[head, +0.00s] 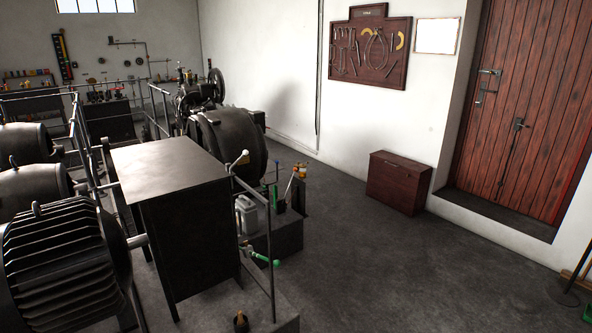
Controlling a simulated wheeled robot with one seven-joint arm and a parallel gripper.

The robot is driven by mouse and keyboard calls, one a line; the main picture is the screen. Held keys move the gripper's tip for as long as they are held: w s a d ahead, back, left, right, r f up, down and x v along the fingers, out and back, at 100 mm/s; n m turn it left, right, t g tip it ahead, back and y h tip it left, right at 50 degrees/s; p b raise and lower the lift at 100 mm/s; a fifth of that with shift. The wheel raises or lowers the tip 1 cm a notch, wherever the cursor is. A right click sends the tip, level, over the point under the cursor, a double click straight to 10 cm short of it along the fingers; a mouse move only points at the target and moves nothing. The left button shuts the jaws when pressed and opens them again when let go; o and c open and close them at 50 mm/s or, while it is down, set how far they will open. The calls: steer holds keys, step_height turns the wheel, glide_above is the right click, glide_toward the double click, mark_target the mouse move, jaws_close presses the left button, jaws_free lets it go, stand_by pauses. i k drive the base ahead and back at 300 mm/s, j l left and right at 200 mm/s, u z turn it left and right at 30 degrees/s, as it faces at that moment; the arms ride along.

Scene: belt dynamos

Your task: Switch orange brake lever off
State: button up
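No lever that is clearly orange all over shows. A slim lever (290,184) with small orange parts near its top stands tilted beside the dark machinery, right of centre. A yellow-orange piece (301,170) sits at its upper end. A small brownish-orange knob (240,321) is low at the bottom edge, partly cut off. I cannot tell which of these is the brake lever, nor its on or off position. My gripper is not in view.
A dark metal cabinet (180,190) and ribbed motor (62,262) fill the left. A green-handled lever (262,257) and railing post (270,235) edge the machinery. A wooden chest (398,182) stands by the wall.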

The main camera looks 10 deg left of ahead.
mark_target(295, 169)
steer(key=i+z, duration=0.15)
steer(key=i, duration=0.6)
steer(key=i+j+z, duration=0.2)
steer(key=i, duration=0.5)
steer(key=i+z, duration=0.3)
steer(key=i, duration=0.95)
steer(key=i+j+u, duration=0.1)
steer(key=i+u, duration=0.65)
steer(key=i+l+u, duration=0.15)
steer(key=i+u, duration=0.55)
steer(key=u, duration=0.2)
steer(key=i+l+u, duration=0.1)
steer(key=i+u, duration=0.35)
steer(key=i+l+u, duration=0.15)
steer(key=u, duration=0.35)
steer(key=i+l+u, duration=0.3)
steer(key=u, duration=0.2)
steer(key=i+l+u, duration=0.15)
steer(key=l+u, duration=0.3)
steer(key=i+l+u, duration=0.15)
steer(key=l+u, duration=0.15)
steer(key=i+l+u, duration=0.15)
steer(key=l+u, duration=0.2)
steer(key=l, duration=0.15)
steer(key=l+u, duration=0.3)
steer(key=l, duration=0.15)
